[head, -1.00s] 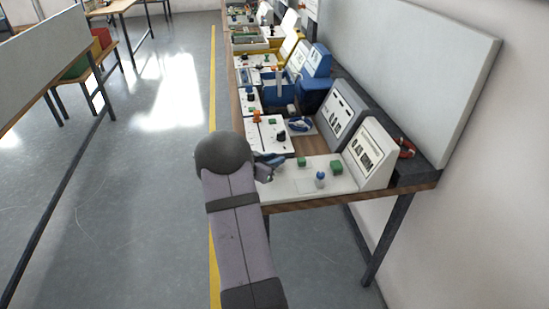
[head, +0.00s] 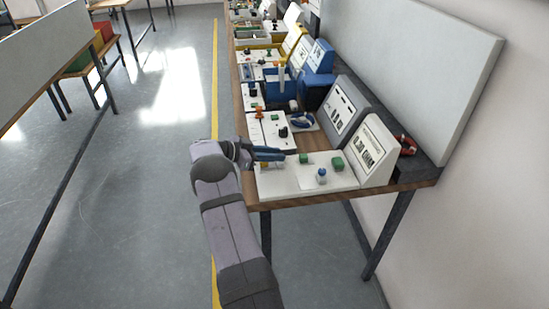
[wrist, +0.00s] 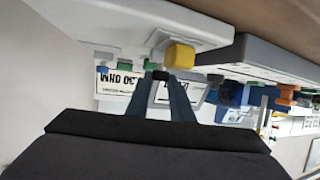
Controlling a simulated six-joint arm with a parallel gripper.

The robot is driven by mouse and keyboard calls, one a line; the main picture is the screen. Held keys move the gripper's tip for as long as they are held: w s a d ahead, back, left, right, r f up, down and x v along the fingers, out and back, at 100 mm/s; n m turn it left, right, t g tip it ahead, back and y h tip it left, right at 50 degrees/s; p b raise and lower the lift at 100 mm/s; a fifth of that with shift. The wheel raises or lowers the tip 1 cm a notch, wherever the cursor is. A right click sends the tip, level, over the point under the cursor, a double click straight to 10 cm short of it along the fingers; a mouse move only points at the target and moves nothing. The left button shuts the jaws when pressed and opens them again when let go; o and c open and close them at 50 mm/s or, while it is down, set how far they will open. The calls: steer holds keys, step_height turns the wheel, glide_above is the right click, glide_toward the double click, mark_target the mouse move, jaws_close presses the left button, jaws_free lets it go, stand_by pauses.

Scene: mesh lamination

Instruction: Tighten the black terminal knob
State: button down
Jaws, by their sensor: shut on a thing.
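My gripper (head: 270,153) is low over the left part of the white terminal board (head: 330,178). In the wrist view, which looks upside down, its blue fingers (wrist: 161,82) are shut on a small dark piece, which looks like the black terminal knob (wrist: 160,75). The fingers hide most of this knob, and the head view does not show it. A yellow block (wrist: 180,55) sits close beside the fingertips. Green blocks (head: 337,163) and a blue-topped post (head: 321,175) stand on the board. The meter (head: 370,150) behind it appears to read 0.30 OHM.
A neighbouring white panel with a black knob (head: 283,132) lies just beyond the gripper. A grey instrument (head: 345,110) stands behind it. More coloured stations line the bench. The aisle floor (head: 130,200) to the left is clear.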

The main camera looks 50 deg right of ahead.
steer(key=shift+w+d+m+g+y+b, duration=0.1)
steer(key=shift+m+g+y+b, duration=0.2)
steer(key=shift+m+g+b, duration=0.5)
steer(key=c, duration=1.6)
jaws_free()
steer(key=shift+o, duration=0.2)
steer(key=shift+w+a+r+b, duration=0.25)
steer(key=shift+w+a+b, duration=0.15)
steer(key=shift+a, duration=0.1)
steer(key=shift+b+v, duration=0.7)
steer(key=shift+v, duration=2.35)
steer(key=shift+s+r, duration=0.1)
